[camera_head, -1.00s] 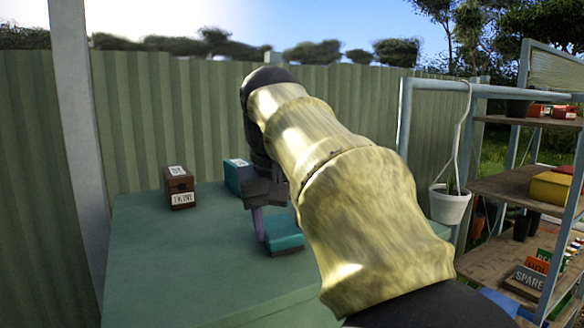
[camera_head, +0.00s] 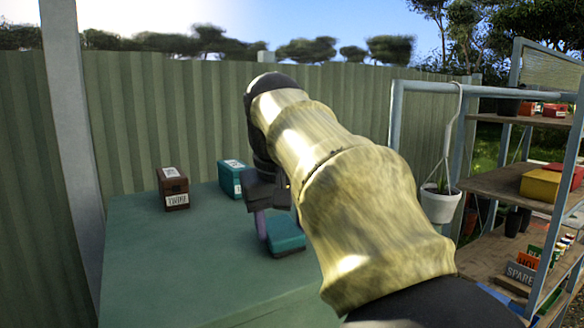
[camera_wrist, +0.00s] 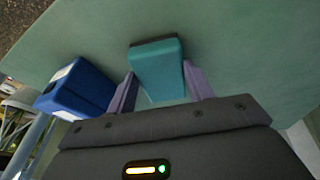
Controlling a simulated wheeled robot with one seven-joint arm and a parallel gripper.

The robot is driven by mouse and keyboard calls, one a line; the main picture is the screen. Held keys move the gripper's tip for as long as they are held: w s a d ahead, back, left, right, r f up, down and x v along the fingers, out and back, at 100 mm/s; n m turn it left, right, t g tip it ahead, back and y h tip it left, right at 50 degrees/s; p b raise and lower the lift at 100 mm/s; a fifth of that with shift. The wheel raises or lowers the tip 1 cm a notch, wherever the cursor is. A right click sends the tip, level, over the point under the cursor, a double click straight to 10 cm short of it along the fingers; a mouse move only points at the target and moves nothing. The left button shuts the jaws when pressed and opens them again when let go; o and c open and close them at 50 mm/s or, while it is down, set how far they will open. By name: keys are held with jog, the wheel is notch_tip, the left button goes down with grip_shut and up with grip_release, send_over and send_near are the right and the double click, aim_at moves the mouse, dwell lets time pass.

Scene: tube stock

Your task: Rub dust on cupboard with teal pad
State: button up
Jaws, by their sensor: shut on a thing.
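The teal pad (camera_head: 286,232), with a dark underside, is between the pale purple fingers of my gripper (camera_head: 266,226), which is shut on it. The wrist view shows the pad (camera_wrist: 157,72) between both fingers. The cupboard (camera_head: 150,255) has a plain green top, and the pad is low over it or on it; I cannot tell whether it touches. I make out no dust on the top. My arm hides the right part of the top in the head view.
A brown box (camera_head: 173,188) and a teal box (camera_head: 232,177), both with white labels, stand on the top's back part. In the wrist view a blue box (camera_wrist: 77,92) is left of the pad. A hanging white pot (camera_head: 440,205) and shelves (camera_head: 500,182) are at right. The front left top is clear.

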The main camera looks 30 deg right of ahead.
jog(key=shift+w+d, duration=0.15)
jog(key=shift+d, duration=0.65)
jog(key=shift+d+p, duration=0.3)
jog(key=shift+d, duration=0.55)
notch_tip(320, 180, up, 3)
jog(key=shift+f+p, duration=0.1)
jog(key=shift+p, duration=0.8)
jog(key=shift+a+r+p, duration=0.1)
jog(key=shift+r+p, duration=0.25)
jog(key=shift+r, duration=2.3)
